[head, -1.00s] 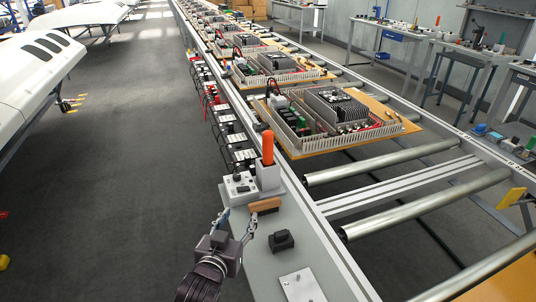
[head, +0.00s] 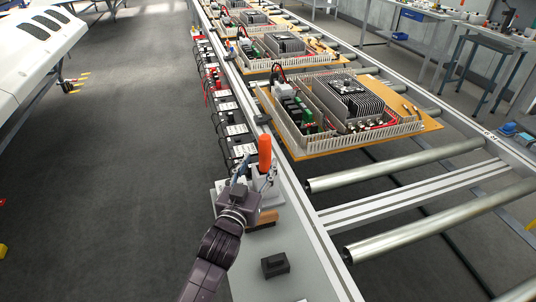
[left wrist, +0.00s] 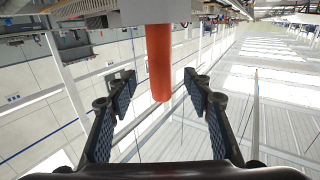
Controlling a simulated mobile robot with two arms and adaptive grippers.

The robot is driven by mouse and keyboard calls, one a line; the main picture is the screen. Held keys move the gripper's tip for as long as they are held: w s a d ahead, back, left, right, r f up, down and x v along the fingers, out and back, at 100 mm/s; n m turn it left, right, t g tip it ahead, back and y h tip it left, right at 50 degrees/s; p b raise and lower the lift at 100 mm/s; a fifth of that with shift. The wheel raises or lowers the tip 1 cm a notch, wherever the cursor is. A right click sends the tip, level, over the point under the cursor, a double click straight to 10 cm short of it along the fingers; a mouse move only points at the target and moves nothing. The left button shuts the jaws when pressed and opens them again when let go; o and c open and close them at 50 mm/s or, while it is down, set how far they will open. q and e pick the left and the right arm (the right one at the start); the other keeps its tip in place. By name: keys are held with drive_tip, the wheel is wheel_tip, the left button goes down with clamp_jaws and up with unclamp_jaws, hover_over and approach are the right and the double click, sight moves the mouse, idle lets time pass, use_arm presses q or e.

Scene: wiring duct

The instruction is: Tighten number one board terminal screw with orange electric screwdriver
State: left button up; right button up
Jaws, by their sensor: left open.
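The orange electric screwdriver (head: 264,152) stands upright in a light grey holder (head: 264,188) on the grey side shelf. My left gripper (head: 255,174) is at the screwdriver, its fingers open on either side of the handle. In the left wrist view, which is upside down, the orange handle (left wrist: 159,62) lies between the two spread fingers, with visible gaps on both sides. The nearest board (head: 350,127) sits on the conveyor beyond, with green terminal blocks (head: 306,116) near its left edge. Its terminal screws are too small to make out. My right gripper is not in view.
A brown block (head: 266,217) and a black block (head: 275,265) are on the grey shelf near my gripper. Conveyor rollers (head: 400,168) lie to the right. More boards (head: 285,48) line the conveyor further back.

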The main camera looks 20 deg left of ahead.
sight(263, 154)
use_arm(q)
drive_tip(key=shift+w+r, duration=0.2)
drive_tip(key=shift+w, duration=0.3)
drive_tip(key=shift+w+r, duration=0.2)
drive_tip(key=shift+w, duration=0.25)
drive_tip(key=w+p, duration=0.1)
drive_tip(key=w, duration=0.1)
drive_tip(key=shift+w+f, duration=0.1)
drive_tip(key=shift+w, duration=0.9)
drive_tip(key=shift+w+f, duration=0.1)
drive_tip(key=c, duration=1)
clamp_jaws()
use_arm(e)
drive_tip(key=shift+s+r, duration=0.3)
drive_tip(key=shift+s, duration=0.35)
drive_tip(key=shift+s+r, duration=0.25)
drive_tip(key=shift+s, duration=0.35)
